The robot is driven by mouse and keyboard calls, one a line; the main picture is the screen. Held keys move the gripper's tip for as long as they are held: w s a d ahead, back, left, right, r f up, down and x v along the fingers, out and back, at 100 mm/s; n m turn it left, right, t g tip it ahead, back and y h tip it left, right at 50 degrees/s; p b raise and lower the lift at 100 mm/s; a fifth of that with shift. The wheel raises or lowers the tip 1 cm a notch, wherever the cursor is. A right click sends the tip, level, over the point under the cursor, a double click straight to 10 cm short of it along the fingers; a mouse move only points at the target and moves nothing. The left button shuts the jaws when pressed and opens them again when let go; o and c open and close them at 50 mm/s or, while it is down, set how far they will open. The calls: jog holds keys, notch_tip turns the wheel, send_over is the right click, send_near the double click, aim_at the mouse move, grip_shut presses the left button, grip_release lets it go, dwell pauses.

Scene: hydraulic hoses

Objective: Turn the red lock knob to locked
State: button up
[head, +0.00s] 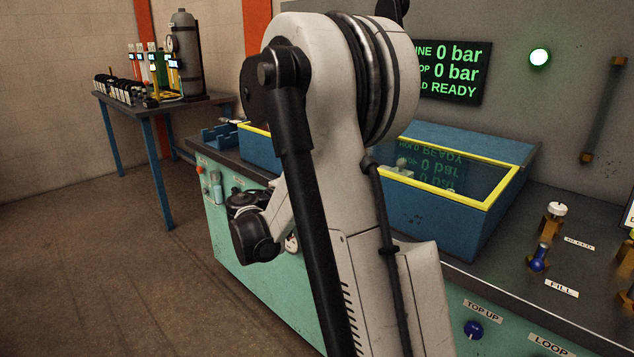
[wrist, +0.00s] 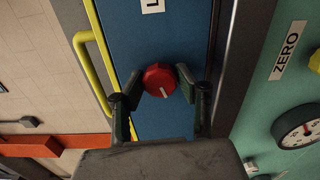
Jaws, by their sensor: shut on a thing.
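The red lock knob (wrist: 158,74) shows in the wrist view, on the blue face of a box (wrist: 158,40). Its white pointer mark is on the lower part of its face, slightly right of centre. My gripper (wrist: 160,84) is around the knob, one finger on each side, shut on it. A white label (wrist: 152,5) above the knob is cut off at the frame's edge; only a letter like L shows. In the head view my arm covers the middle, and neither the knob nor my fingertips can be made out.
A yellow handle (wrist: 93,60) runs left of the knob. A gauge (wrist: 298,132) and a ZERO label (wrist: 289,50) sit on the green panel at right. In the head view a blue box with a yellow-rimmed clear lid (head: 450,190) stands on the bench, with valves (head: 540,258) at right.

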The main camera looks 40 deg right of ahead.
jog(key=shift+m, duration=1.8)
jog(key=o, duration=1.1)
jog(key=a, duration=1.2)
jog(key=shift+s, duration=0.35)
